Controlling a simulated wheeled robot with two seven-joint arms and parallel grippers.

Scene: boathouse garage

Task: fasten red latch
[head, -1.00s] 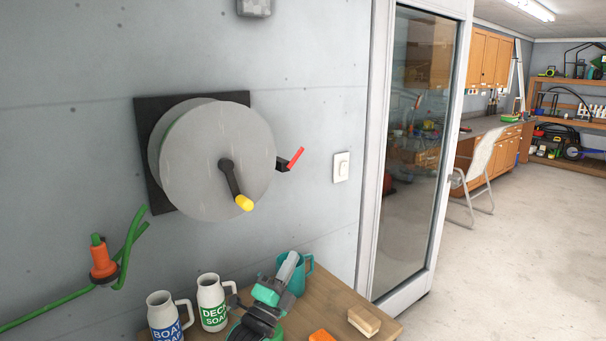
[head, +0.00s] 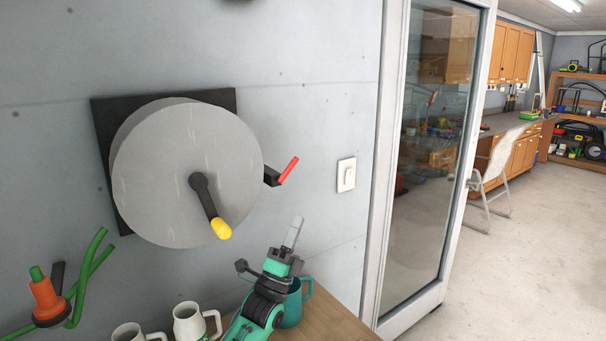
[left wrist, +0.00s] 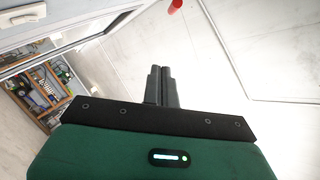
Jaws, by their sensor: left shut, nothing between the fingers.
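The red latch (head: 289,170) sticks out from a black bracket at the right edge of a grey hose reel (head: 165,165) on the wall. Its red handle slants up and to the right. My left gripper (head: 294,230) is below the latch, apart from it, with its fingers pointing up. Its fingers are together and empty. In the left wrist view the closed fingers (left wrist: 160,72) point toward a red piece (left wrist: 175,5) at the top edge, probably the latch handle's end. My right gripper is not in view.
The reel has a black crank with a yellow knob (head: 221,229). A wooden table (head: 330,322) below holds white mugs (head: 190,320) and a teal mug (head: 293,308) behind my arm. A green hose with an orange nozzle (head: 46,297) is at left. A light switch (head: 346,174) and a glass door (head: 430,160) are at right.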

